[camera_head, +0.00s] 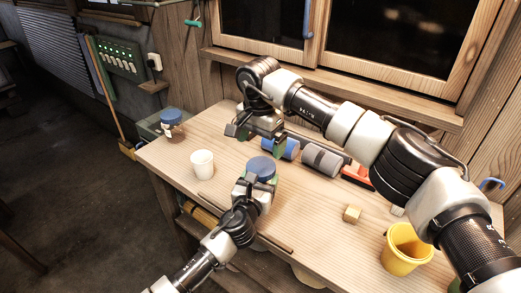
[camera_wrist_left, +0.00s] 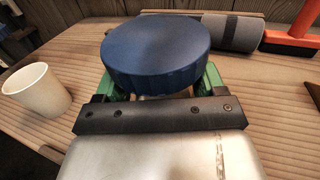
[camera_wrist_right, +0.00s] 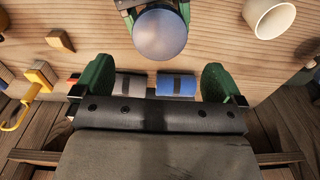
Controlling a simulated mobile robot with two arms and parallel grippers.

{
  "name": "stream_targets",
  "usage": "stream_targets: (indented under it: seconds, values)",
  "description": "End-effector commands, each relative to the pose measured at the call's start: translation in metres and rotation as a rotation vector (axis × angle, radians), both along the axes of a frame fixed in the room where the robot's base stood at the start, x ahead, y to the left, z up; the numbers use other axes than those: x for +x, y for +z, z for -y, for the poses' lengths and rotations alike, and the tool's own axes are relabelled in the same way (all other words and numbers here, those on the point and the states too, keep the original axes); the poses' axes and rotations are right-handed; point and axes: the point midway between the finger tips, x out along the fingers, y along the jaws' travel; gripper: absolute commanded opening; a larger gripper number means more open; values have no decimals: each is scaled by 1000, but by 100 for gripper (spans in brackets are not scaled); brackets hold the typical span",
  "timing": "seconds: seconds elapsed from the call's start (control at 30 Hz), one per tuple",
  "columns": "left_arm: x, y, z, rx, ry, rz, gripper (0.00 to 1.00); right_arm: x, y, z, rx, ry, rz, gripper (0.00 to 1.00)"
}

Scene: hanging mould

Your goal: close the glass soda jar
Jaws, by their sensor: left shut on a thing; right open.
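That thing is mostly hidden, so I cannot tell whether the lid is seated on a jar. The lid also shows from above in the right wrist view (camera_wrist_right: 160,35). My right gripper (camera_head: 262,142) is open and empty, behind the lid. Another glass jar (camera_head: 172,130) with a blue lid and brownish contents stands at the table's left end.
A white cup (camera_head: 202,164) stands left of my left gripper. A blue roll (camera_head: 287,148) and a grey roll (camera_head: 322,160) lie behind it, with a red-and-black tool (camera_head: 357,175) beside them. A wooden block (camera_head: 352,214) and yellow bucket (camera_head: 405,250) are at the right.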

Motion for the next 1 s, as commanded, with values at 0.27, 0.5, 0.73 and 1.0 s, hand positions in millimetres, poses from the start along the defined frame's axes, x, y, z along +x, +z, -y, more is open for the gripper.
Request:
stream_targets:
  seconds: [0.27,0.5,0.73,1.0]
  values:
    - [0,1,0,-1,0,2,4,-2,60,-1,0,-1,4,100]
    - [0,1,0,-1,0,2,4,-3,83,-1,0,0,0,100]
    - [0,1,0,-1,0,2,4,-3,85,-1,0,0,-1,100]
    - [0,1,0,-1,0,2,99,-3,85,-1,0,0,-1,100]
